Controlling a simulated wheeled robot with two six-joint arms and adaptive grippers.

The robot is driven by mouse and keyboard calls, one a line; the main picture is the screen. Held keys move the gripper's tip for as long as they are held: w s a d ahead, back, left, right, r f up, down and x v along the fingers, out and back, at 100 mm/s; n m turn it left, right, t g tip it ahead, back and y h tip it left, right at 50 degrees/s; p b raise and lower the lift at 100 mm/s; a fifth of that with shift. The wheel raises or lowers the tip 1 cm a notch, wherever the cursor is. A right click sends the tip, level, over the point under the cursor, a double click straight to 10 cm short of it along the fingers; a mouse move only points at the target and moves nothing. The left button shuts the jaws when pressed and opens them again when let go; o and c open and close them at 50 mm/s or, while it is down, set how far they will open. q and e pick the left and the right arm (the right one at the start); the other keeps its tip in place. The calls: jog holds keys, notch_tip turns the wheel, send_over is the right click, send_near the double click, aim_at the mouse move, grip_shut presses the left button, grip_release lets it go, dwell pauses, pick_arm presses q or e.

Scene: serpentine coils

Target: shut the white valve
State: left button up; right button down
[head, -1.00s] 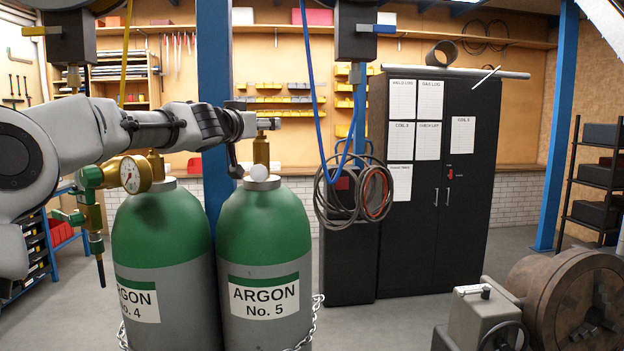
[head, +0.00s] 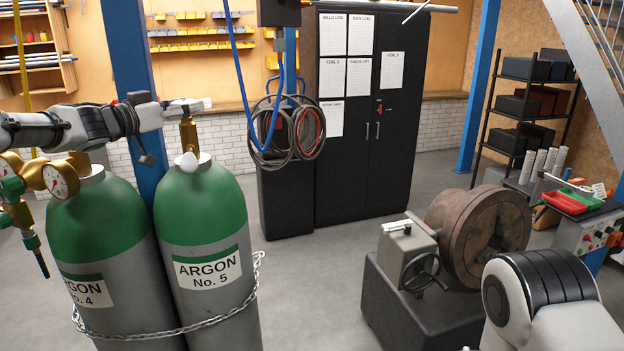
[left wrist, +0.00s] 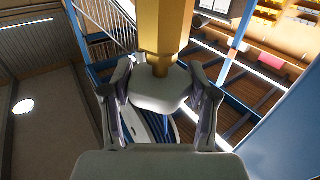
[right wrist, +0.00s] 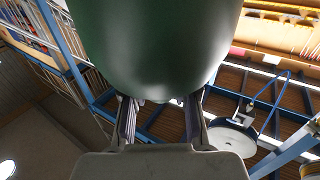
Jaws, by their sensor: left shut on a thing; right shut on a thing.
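The white valve (head: 200,104) tops a brass stem (head: 188,137) on the green and grey cylinder marked ARGON No. 5 (head: 205,222). My left gripper (head: 170,106) reaches it from the left, above cylinder No. 4. In the left wrist view the fingers (left wrist: 160,105) flank the pale, many-sided valve handle (left wrist: 160,92), shut on it. I cannot tell which thing that is.
Cylinder No. 4 (head: 100,230) with brass gauges (head: 60,180) stands close on the left. A chain (head: 180,331) crosses both cylinders. A machine with a large chuck (head: 480,230) stands at right. Clear floor (head: 300,285) lies between them.

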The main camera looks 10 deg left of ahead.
pick_arm(q)
jog(key=shift+f, duration=0.1)
jog(key=o, duration=1.2)
jog(key=shift+c, duration=0.2)
jog(key=shift+w+d, duration=0.1)
jog(key=shift+w, duration=0.1)
jog(key=v, duration=0.7)
jog(key=shift+s+f, duration=0.1)
jog(key=shift+s, duration=0.05)
